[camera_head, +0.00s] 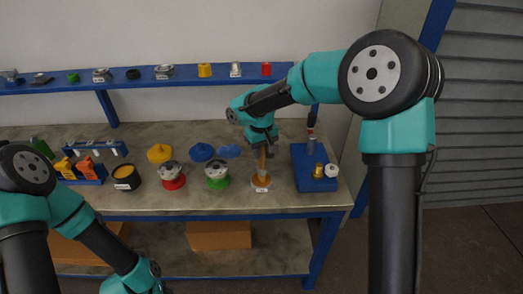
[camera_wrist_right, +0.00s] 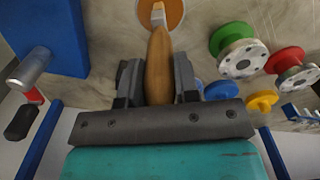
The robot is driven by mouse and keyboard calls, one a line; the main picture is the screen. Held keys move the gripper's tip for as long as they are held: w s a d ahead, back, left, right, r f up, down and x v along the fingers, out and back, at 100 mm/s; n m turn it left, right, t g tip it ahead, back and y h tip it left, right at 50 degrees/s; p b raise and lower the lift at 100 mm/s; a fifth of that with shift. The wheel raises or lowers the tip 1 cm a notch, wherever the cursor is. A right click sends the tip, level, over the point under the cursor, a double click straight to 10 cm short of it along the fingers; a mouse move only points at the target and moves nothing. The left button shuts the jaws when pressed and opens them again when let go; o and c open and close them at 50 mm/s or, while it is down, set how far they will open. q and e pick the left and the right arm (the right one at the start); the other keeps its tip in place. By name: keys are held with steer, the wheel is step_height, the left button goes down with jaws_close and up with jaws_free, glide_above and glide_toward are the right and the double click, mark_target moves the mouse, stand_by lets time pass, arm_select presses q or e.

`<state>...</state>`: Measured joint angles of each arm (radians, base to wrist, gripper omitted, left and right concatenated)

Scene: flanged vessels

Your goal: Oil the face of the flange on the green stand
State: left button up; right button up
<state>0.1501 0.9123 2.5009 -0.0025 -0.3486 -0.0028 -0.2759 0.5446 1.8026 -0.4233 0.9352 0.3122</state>
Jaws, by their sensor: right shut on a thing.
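A grey flange with bolt holes (camera_head: 216,170) sits on the green stand (camera_head: 218,183), on the bench left of my right gripper. In the right wrist view this flange (camera_wrist_right: 243,60) is on the right, with the green stand (camera_wrist_right: 231,36) behind it. My right gripper (camera_head: 264,150) is shut on the wooden handle of a brush (camera_wrist_right: 159,60). The brush points down, its pale tip over an orange-brown round dish (camera_head: 261,187); I cannot tell whether it touches. Only my left arm's lower part shows; its gripper is out of view.
A similar flange on a red stand (camera_head: 172,173) stands left of the green one. A black pot (camera_head: 126,177), yellow cap (camera_head: 159,153) and blue caps (camera_head: 202,152) are nearby. A shelf (camera_head: 135,79) runs behind.

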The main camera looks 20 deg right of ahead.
steer(key=shift+f, duration=0.15)
steer(key=shift+r, duration=3.6)
steer(key=shift+s+d+r+m, duration=0.35)
steer(key=shift+s+d+m, duration=0.1)
steer(key=shift+s+d, duration=0.15)
steer(key=shift+s+d+r+m, duration=0.3)
steer(key=shift+s+d+m, duration=0.2)
steer(key=shift+s+d, duration=0.1)
steer(key=shift+s+d+r+m, duration=0.35)
steer(key=shift+s+d+m, duration=0.1)
steer(key=shift+s+d, duration=0.15)
